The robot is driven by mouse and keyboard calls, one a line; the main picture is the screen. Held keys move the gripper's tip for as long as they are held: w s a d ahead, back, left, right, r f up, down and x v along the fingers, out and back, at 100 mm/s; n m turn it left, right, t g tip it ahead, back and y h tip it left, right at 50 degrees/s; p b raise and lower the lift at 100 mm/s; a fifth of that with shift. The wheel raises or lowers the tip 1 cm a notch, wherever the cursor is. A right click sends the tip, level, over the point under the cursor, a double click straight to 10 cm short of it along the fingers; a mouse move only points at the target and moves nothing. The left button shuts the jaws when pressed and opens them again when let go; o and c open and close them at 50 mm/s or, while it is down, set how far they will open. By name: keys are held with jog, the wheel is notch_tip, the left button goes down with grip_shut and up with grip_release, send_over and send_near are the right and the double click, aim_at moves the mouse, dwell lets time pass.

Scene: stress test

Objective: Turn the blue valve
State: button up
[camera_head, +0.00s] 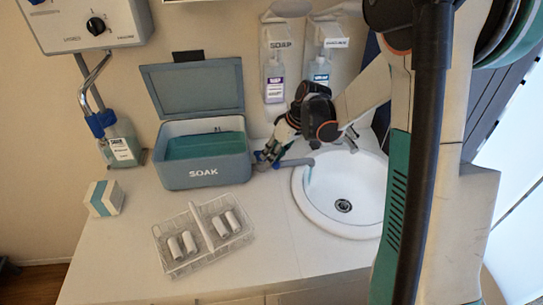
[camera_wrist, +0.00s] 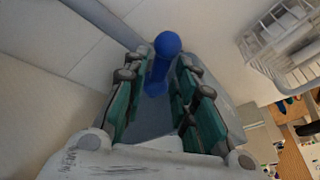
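The blue valve (camera_wrist: 166,60) shows in the wrist view as a blue handle with a round knob, between the tips of my gripper (camera_wrist: 157,76). The two fingers with teal pads are spread apart, and I cannot tell whether either touches the handle. In the head view my gripper (camera_head: 271,152) is low beside the right side of the SOAK box, left of the sink. A bit of the blue valve (camera_head: 262,164) shows there below the fingers; the rest is hidden by them.
The SOAK box (camera_head: 204,172) stands open, close to my gripper's left. A grey spout (camera_head: 297,162) reaches over the white sink (camera_head: 345,223). A wire basket (camera_head: 190,264) with white rolls is in front. Dispensers (camera_head: 275,78) hang behind.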

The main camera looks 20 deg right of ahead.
jog(key=v, duration=1)
jog(key=shift+d+r, duration=0.15)
jog(key=shift+r, duration=0.2)
jog(key=shift+s, duration=0.1)
